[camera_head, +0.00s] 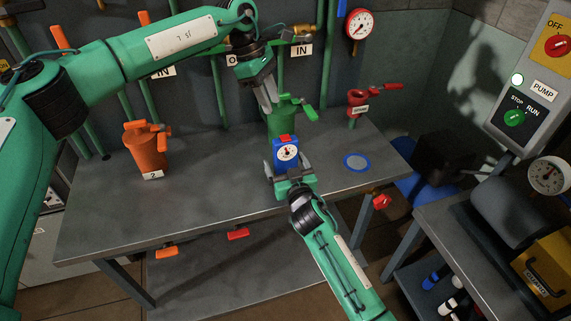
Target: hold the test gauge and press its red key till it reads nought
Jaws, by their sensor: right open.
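The test gauge (279,161) is a small blue body with a white dial and a red key (285,138) on top. It stands upright at the middle of the grey bench; its dial is too small to read. My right gripper (288,168) reaches in from below, open, with its fingers at either side of the gauge's lower part. Whether they touch it I cannot tell. My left gripper (270,108) points down above and behind the gauge, apart from the red key. Its fingers lie close together with nothing seen between them.
A green pot (283,119) stands just behind the gauge. A blue-rimmed disc (356,161) lies right of the gauge. The bench (215,200) is clear at front left.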

